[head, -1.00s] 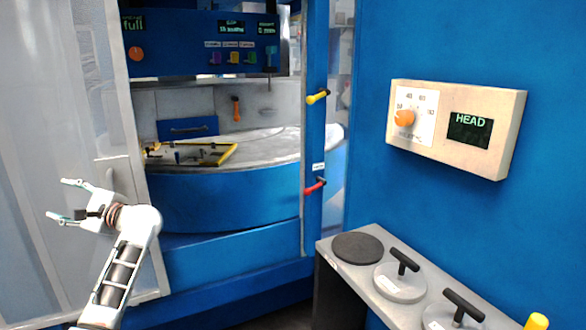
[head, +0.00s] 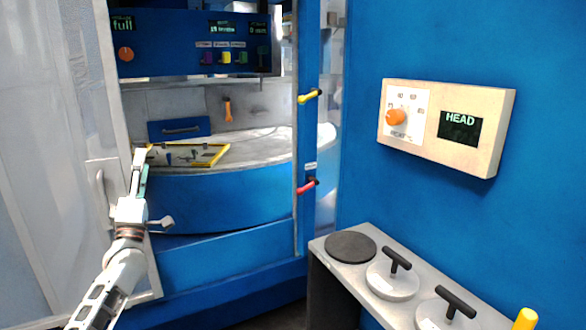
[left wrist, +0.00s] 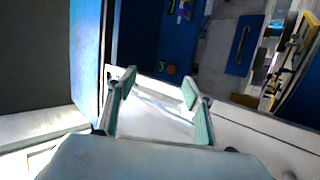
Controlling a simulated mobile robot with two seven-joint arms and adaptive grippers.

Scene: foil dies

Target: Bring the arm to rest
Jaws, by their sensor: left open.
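My left gripper (head: 141,168) is at the lower left of the head view, at the end of my pale arm. Its fingers point up, in front of the edge of the machine's opening. In the left wrist view the two teal-padded fingers (left wrist: 160,86) stand apart with nothing between them, so it is open and empty. My right gripper is in neither view.
A blue machine with a curved table (head: 230,200) stands behind the gripper, with a yellow-edged frame (head: 212,154) on it. A pale door (head: 60,130) is at left. A bench with handled discs (head: 392,285) and a dial box (head: 448,125) are at right.

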